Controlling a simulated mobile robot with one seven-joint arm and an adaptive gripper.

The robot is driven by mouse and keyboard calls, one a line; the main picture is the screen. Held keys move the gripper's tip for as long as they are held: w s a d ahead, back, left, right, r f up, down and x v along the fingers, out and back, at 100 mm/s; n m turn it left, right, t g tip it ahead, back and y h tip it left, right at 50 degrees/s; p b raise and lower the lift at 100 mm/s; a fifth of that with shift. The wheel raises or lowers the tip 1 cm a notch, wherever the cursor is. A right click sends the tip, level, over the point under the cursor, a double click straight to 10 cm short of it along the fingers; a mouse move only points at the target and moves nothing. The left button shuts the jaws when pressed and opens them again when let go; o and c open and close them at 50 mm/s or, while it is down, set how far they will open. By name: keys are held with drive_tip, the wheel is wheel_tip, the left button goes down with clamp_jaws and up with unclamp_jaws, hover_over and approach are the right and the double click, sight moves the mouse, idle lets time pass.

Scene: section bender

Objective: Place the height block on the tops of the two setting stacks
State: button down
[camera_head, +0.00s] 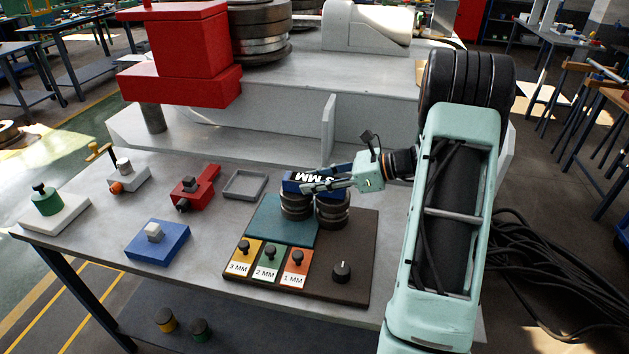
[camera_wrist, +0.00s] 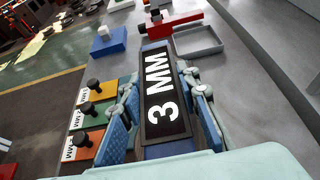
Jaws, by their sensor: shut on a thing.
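The height block (camera_head: 294,184) is blue with a black face lettered in white. In the wrist view it (camera_wrist: 163,95) reads 3 MM. My gripper (camera_head: 318,181) is shut on it, with one finger along each long side, as the wrist view also shows. The two setting stacks, a left stack (camera_head: 295,206) and a right stack (camera_head: 332,211), are dark round piles standing side by side on the brown board. The block is level over their tops, reaching left past the left stack. My fingers partly hide the tops, and I cannot tell whether block and stacks touch.
The brown board (camera_head: 345,295) bears a teal plate, a black knob (camera_head: 342,271) and yellow, green and orange knobbed gauges marked 3, 2 and 1 MM. An empty grey tray (camera_head: 245,185), a red fixture (camera_head: 195,188) and a blue fixture (camera_head: 157,242) stand left. The grey machine rises behind.

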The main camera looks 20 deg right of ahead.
drive_tip(key=c, duration=1.5)
unclamp_jaws()
drive_tip(key=shift+o, duration=0.2)
drive_tip(key=shift+r, duration=0.15)
drive_tip(key=v, duration=1.2)
